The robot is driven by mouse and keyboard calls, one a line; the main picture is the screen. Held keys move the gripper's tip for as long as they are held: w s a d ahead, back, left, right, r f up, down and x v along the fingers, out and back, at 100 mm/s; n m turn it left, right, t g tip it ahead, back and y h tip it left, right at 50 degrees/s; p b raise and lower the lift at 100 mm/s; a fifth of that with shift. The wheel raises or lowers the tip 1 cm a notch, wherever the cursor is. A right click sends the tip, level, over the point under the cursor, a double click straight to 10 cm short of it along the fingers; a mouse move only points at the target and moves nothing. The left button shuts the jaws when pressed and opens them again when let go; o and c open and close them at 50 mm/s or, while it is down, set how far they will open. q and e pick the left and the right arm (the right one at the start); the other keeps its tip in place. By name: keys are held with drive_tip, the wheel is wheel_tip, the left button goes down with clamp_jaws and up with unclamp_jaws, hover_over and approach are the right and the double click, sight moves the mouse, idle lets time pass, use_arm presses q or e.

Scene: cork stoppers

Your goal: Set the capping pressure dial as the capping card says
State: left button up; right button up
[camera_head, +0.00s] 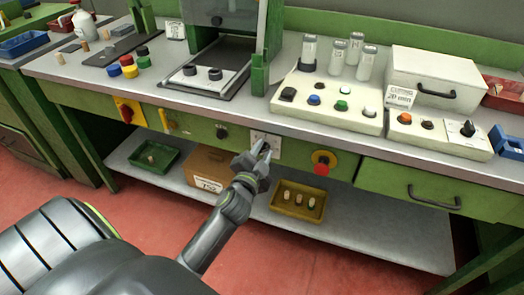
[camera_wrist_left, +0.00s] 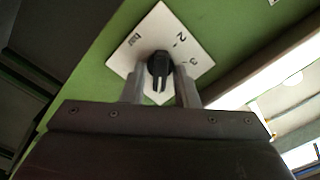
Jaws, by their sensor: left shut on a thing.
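The capping pressure dial is a black knob (camera_wrist_left: 158,65) on a white square plate (camera_wrist_left: 128,58) on the green front panel. In the left wrist view, the plate shows the figures 2 and 3 with small ticks, and a small dark mark. I cannot tell which figure the knob points to. My left gripper (camera_head: 262,150) is shut on the knob; its fingers (camera_wrist_left: 160,88) stand on either side of it. A small white card (camera_head: 175,30) stands at the back of the bench, too small to read.
A red emergency button (camera_head: 321,168) on yellow is right of the dial; a dark knob (camera_head: 222,132) is left. A button box (camera_head: 330,103) and a "20 min" card (camera_head: 400,96) are on the bench. A carton (camera_head: 205,165) and tan tray (camera_head: 283,211) are on the shelf below.

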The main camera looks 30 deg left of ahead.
idle(0.3)
use_arm(q)
drive_tip(key=o, duration=0.7)
